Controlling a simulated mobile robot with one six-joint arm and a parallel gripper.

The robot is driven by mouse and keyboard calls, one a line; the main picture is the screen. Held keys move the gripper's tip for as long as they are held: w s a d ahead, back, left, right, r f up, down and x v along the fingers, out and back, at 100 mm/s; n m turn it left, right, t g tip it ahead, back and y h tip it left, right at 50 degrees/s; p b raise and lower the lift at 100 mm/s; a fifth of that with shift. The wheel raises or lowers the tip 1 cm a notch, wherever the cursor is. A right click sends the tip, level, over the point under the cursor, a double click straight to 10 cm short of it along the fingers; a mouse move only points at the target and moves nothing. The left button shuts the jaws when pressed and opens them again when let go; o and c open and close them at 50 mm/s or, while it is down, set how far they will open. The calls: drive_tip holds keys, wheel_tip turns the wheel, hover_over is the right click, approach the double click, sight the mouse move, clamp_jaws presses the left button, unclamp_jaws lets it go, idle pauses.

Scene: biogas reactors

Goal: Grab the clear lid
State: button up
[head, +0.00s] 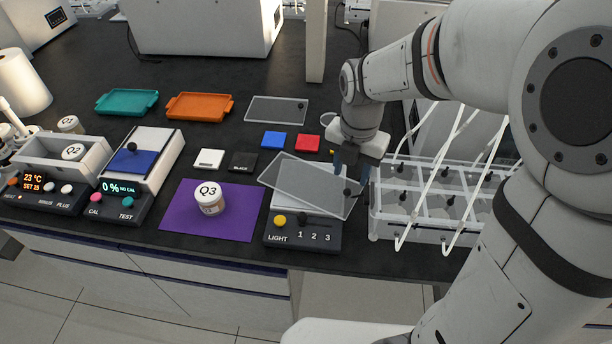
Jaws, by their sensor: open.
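A clear lid (305,184) with a dark knob (347,192) lies askew over the white top of the device marked LIGHT (302,236). Its corners overhang the device. My gripper (350,175) is open just above the knob end of this lid, its two fingers apart near the knob. Whether the knob is between the fingers or they touch the lid cannot be told from this view. A second clear panel (270,111) with a dark knob lies flat farther back on the bench.
A clear rack (400,228) with white tubes stands right of my gripper. A jar marked Q3 (211,204) stands on a purple mat (180,218). Blue (274,140) and red (307,143) squares lie behind the lid. Orange (199,106) and teal (127,102) trays lie at the back.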

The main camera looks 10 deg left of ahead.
sight(348, 189)
drive_tip(key=f, duration=0.6)
drive_tip(key=shift+w+f, duration=0.3)
drive_tip(key=shift+f, duration=0.1)
drive_tip(key=shift+c, duration=0.5)
clamp_jaws()
